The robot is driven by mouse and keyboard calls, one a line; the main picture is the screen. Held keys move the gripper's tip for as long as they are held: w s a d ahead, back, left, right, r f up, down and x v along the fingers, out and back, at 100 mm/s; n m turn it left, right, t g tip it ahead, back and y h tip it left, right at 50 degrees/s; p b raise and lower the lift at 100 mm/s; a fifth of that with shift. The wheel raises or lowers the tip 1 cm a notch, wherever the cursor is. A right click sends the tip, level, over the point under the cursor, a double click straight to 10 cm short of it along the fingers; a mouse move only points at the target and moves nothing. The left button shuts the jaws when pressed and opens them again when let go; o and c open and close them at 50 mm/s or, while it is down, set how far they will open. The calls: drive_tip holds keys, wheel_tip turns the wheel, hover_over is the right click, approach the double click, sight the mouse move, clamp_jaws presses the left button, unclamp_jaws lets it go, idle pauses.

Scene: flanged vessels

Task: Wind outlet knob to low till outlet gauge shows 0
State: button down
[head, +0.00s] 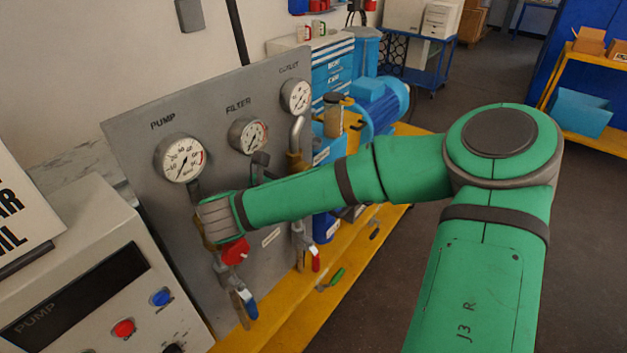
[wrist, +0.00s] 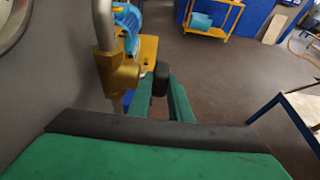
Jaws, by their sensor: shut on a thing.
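In the wrist view, a black knob (wrist: 161,77) sits on a brass valve body (wrist: 122,74) below a bent metal pipe (wrist: 103,25). My gripper (wrist: 159,92) has its two green fingers on either side of this knob and is shut on it. In the head view, the outlet gauge (head: 296,97) is at the panel's upper right, under its OUTLET label. Its needle is too small to read surely. The bent pipe (head: 297,132) runs below it to a brass fitting (head: 295,161). My arm hides the gripper and knob in the head view.
The grey panel (head: 140,130) also bears the pump gauge (head: 180,158) and filter gauge (head: 249,135). Valve handles, red (head: 235,252), blue (head: 250,307) and red (head: 316,262), stick out low. A pump control box (head: 75,260) stands left. Open floor lies right.

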drive_tip(key=c, duration=1.9)
unclamp_jaws()
drive_tip(key=v, duration=1)
drive_tip(key=shift+s+a+r, duration=0.15)
drive_tip(key=shift+s+a, duration=0.1)
drive_tip(key=shift+s, duration=0.05)
drive_tip(key=shift+w, duration=0.1)
